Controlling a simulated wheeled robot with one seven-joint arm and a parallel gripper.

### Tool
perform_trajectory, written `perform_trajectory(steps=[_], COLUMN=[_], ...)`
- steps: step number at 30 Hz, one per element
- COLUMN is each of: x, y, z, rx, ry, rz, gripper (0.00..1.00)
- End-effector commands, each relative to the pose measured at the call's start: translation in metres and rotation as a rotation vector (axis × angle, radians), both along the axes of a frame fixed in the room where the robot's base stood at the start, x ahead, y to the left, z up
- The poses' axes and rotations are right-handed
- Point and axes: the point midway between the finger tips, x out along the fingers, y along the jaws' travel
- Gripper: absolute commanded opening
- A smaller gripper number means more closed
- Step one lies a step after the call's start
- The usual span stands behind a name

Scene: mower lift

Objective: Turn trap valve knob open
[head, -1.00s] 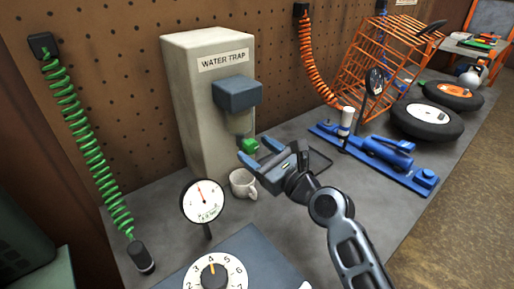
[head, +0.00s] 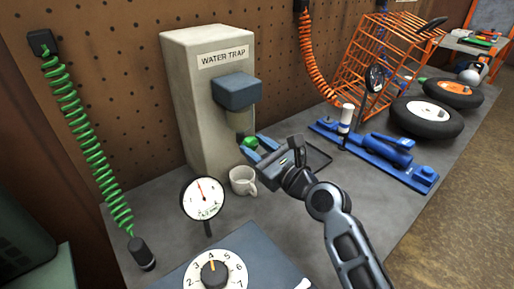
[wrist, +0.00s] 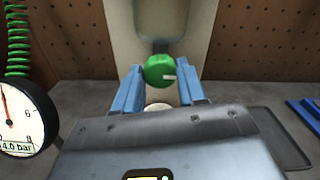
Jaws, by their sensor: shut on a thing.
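The green trap valve knob (wrist: 166,71) sits under the bowl of the water trap (head: 208,105); it also shows in the head view (head: 249,141). The fingers and my wrist hide part of the knob in the head view.
A white mug (head: 243,181) stands just below the knob. A gauge (head: 203,198) and a numbered dial (head: 214,274) are in front. A dark tray (head: 318,157) and a blue tool (head: 385,152) lie to the right. A green coiled hose (head: 85,140) hangs left.

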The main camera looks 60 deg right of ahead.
Motion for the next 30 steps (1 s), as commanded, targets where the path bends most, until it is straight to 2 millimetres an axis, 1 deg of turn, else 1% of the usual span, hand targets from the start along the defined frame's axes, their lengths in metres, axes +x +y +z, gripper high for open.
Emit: perform_trajectory(steps=[8, 14, 30], x=[-0.0002, 0.0002, 0.0005], y=[0.0001, 0.0010, 0.0023], z=[0.0002, 0.0002, -0.0016], rx=[-0.044, -0.153, -0.635], ry=[0.013, 0.045, 0.183], rz=[0.000, 0.001, 0.002], gripper=[0.10, 0.10, 0.10])
